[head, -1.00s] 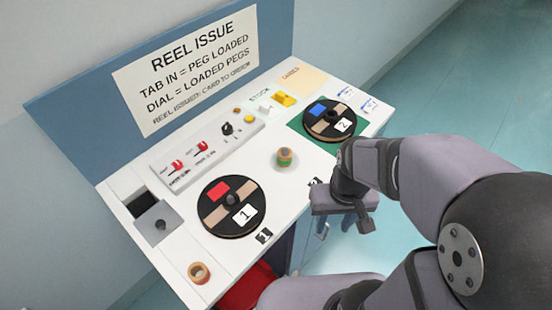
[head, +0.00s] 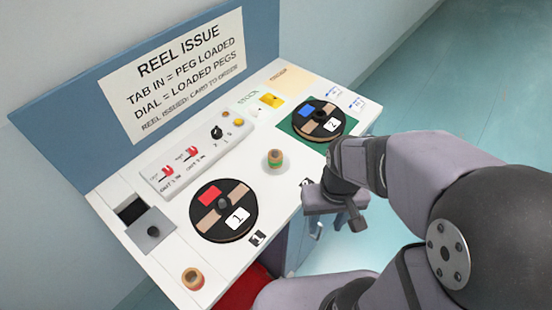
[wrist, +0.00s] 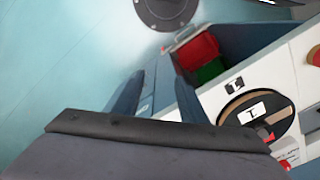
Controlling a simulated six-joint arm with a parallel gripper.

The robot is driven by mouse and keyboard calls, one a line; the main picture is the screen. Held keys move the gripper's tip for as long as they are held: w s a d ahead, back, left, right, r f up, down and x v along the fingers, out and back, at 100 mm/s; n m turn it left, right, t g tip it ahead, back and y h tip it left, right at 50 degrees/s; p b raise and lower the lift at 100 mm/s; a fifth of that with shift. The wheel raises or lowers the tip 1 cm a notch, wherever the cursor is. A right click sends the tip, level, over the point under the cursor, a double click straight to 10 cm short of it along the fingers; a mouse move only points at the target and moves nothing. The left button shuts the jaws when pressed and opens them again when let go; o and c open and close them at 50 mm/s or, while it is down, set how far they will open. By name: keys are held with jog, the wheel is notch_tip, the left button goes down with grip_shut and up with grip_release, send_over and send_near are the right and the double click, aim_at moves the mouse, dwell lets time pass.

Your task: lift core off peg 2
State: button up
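A short tan core with a green band (head: 275,161) stands upright near the middle of the white bench top in the head view. Any peg under it is hidden, and the marker on the bench edge near it (head: 306,183) is too small to read surely. My gripper (head: 342,219) hangs off the bench's front edge, right of the core and apart from it. In the wrist view my gripper (wrist: 155,80) has its two fingers spread with nothing between them. The core is not visible in the wrist view.
Reel 1 (head: 224,232) lies at the front left of the bench; reel 2 (head: 329,135) lies on a green mat (head: 289,128) at the back right. A plain tan core (head: 193,279) stands at the near left corner. A switch panel (head: 196,158) runs along the back.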

jog(key=o, duration=0.5)
jog(key=shift+c, duration=0.2)
